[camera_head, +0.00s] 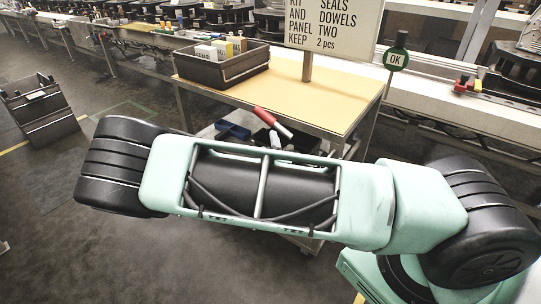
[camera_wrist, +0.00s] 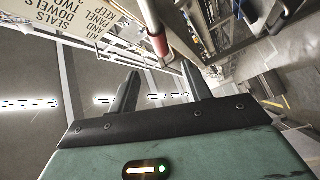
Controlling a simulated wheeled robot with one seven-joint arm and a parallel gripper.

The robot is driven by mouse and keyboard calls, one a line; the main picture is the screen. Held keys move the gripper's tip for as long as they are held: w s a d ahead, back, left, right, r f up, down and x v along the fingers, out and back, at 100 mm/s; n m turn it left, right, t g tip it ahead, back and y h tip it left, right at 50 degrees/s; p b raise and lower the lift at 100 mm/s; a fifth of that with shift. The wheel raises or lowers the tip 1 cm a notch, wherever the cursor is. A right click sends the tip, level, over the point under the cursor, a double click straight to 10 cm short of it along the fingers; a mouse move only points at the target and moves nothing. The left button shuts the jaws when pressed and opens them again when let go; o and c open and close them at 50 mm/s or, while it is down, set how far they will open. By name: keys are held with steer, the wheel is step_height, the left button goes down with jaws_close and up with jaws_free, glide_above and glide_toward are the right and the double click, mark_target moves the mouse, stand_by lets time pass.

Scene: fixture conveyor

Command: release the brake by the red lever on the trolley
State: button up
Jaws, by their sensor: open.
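The trolley (camera_head: 310,102) has a yellow top and stands in the middle of the head view. Its red lever (camera_head: 265,116) is a red grip on a pale shaft, tilted, showing at the near side just above my arm. In the wrist view a pale bar with a red part (camera_wrist: 158,44), likely the lever, comes down from the top edge. My gripper (camera_wrist: 160,68) is open, with nothing between its fingers. The red part lies just beyond the fingertips. My gripper does not show in the head view.
A dark crate (camera_head: 222,74) with boxes and a signboard (camera_head: 335,28) stand on the trolley. A green OK sign (camera_head: 396,59) and the conveyor are behind. Another crate (camera_head: 42,112) stands on the left; the floor between is clear.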

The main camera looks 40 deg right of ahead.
steer(key=shift+v, duration=1.55)
